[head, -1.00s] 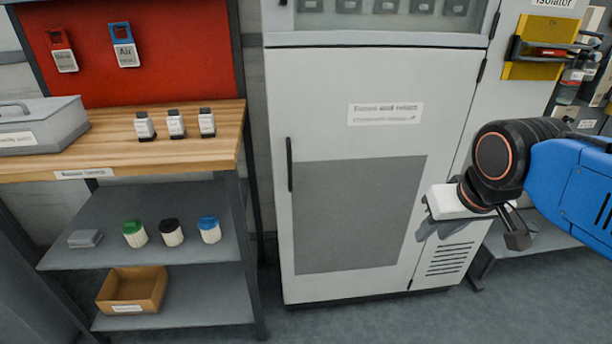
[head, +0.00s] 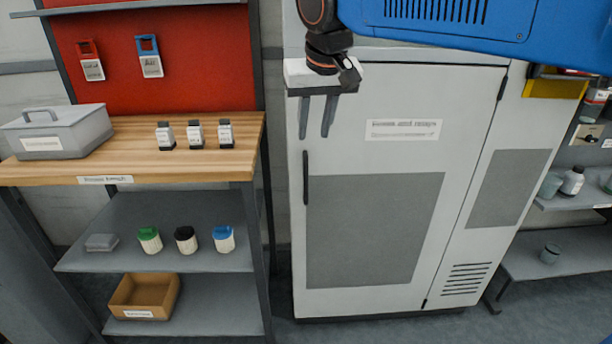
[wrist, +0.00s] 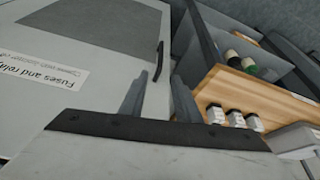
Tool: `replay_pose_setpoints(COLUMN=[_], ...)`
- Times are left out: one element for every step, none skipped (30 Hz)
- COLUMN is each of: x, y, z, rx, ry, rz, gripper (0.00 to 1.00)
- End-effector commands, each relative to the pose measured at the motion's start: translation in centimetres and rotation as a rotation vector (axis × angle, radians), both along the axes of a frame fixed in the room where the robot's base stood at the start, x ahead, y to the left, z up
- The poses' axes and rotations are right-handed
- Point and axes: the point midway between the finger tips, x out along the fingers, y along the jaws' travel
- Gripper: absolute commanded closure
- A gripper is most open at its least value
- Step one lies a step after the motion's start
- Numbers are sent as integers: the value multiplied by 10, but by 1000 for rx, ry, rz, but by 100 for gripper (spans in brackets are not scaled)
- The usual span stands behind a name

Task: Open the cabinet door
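The white cabinet door (head: 470,110) is shut, with a grey panel on it and a label reading "Fuses and relays" (head: 403,130). Its black vertical handle (head: 305,177) is on the door's left edge. The handle also shows in the wrist view (wrist: 159,61), beyond the fingertips. My gripper (head: 316,136) is above the handle in the head view, fingers pointing down. The two grey fingers are apart with nothing between them. In the wrist view my gripper (wrist: 162,90) shows the same gap. It does not touch the handle.
A wooden workbench (head: 225,160) stands left of the cabinet, with a grey box (head: 60,132) and several small devices on top. Shelves below hold jars and an orange bin (head: 145,294). A shelf with jars (head: 575,198) is at right. Floor in front is clear.

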Motion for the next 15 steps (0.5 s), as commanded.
replay_pose_setpoints(x=[1, 2, 3, 4, 5, 7, 8, 10, 12, 14, 16, 19, 21, 23, 26], y=[2, 2, 3, 3, 3, 3, 4, 4, 5, 5, 6, 6, 7, 7, 8], z=[-1, -3, -5, -8, -11, -16, -20, -25, -31, -36, -41, -48, -53, -58, -64], rx=[-1, -1, -1, 0, 0, -1, -2, -1, -1, -2, -2, -2, -2, -2, -3], ry=[1, 1, 1, 1, 1, 2, 3, 2, 2, 3, 3, 3, 3, 3, 3], rz=[1, 1, 1, 0, 0, 0, 0, 0, 0, 0, 0, 0, 0, 0, -1], gripper=[70, 70, 70, 70, 70, 70, 70, 70, 70, 70, 70, 70, 70, 70, 70])
